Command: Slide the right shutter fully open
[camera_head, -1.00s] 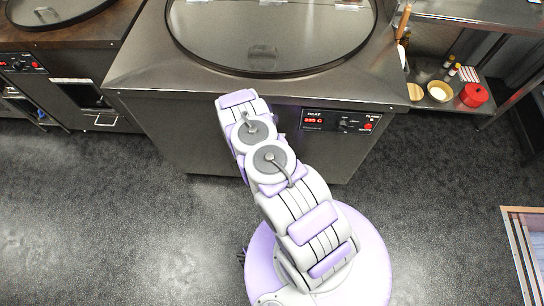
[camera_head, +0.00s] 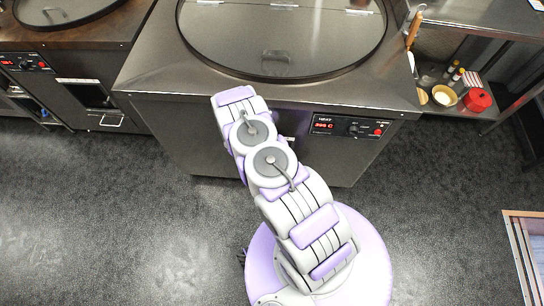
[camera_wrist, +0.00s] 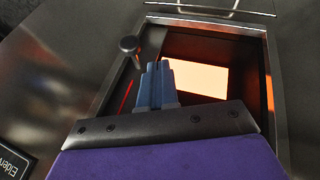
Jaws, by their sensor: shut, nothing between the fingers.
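In the wrist view my gripper (camera_wrist: 155,72) has its blue fingers together with nothing between them. They reach in front of a framed opening that glows orange inside (camera_wrist: 200,78). A dark shutter panel (camera_wrist: 118,82) with a round knob (camera_wrist: 130,44) shows along the left side of this opening. The fingers are just right of and below the knob, with a small gap in the picture; whether they touch the panel's edge cannot be told. The opening is partly uncovered. In the head view my arm hides the gripper, and the shutter does not show.
The steel tandoor (camera_head: 145,75) has a round glass lid (camera_head: 300,55) and a heat control panel (camera_head: 347,126). Another tandoor (camera_head: 95,42) stands at left. A shelf with a red pot (camera_head: 477,99) is at right. A metal bar handle (camera_wrist: 222,10) borders the opening. Dark floor is clear.

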